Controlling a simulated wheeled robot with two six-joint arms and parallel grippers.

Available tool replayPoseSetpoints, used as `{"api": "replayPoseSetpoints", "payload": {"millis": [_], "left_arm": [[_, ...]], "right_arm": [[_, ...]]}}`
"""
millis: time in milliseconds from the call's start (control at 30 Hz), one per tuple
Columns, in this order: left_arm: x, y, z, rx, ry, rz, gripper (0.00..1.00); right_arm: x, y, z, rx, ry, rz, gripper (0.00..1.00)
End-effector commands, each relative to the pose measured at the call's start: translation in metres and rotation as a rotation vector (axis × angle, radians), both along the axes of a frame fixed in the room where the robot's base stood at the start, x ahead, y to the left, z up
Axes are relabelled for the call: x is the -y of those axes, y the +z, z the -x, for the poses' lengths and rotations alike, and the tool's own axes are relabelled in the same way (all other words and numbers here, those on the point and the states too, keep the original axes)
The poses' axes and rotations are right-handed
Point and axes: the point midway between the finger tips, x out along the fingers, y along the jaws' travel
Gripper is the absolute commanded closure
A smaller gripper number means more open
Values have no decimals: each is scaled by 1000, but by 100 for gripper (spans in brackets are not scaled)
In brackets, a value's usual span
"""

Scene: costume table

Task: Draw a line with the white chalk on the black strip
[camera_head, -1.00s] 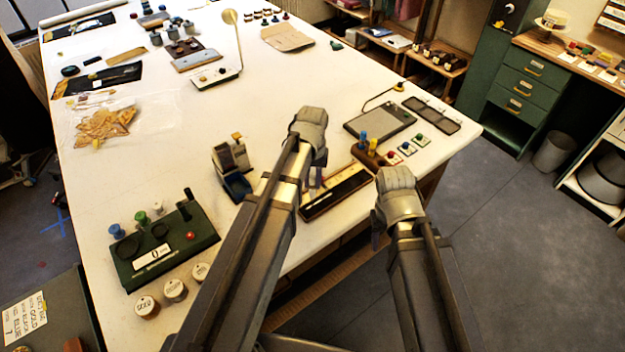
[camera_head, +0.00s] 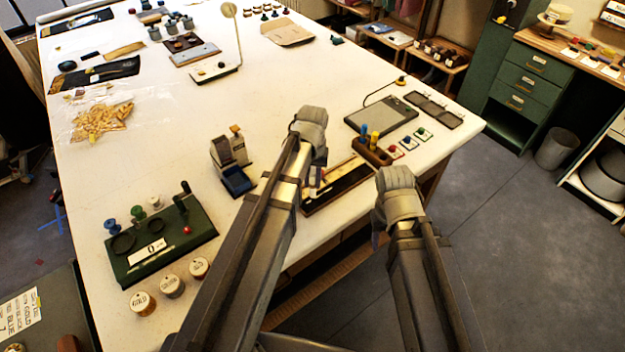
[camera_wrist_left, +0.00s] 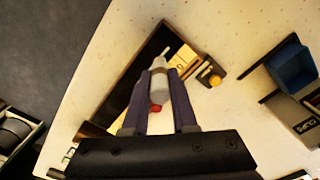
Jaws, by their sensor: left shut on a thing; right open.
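My left gripper (camera_head: 314,180) is shut on the white chalk (camera_wrist_left: 160,66), a pale stick with a red part near its back end, between the two fingers in the left wrist view. The black strip (camera_head: 340,190) is a long dark board near the table's front right edge. It also shows in the left wrist view (camera_wrist_left: 132,80), beneath and beside the chalk. I cannot tell whether the chalk tip touches it. My left arm hides part of the strip in the head view. My right gripper (camera_head: 377,238) is open and empty, hanging beyond the table's front edge.
A wooden block with blue and yellow pegs (camera_head: 371,151) stands just beyond the strip. A grey pad (camera_head: 380,116) lies behind it. A blue-trayed device (camera_head: 232,165) stands left of my left arm. A green board (camera_head: 160,240) and several spools (camera_head: 172,286) sit front left. The table's middle is clear.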

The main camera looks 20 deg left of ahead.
Motion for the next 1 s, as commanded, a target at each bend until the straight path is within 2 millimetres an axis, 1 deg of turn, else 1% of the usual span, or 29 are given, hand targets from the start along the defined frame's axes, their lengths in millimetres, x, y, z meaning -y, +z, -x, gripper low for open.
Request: {"api": "replayPoseSetpoints", "payload": {"millis": [1000], "left_arm": [[0, -9, 0, 0, 0, 0, 100]], "right_arm": [[0, -9, 0, 0, 0, 0, 50]]}}
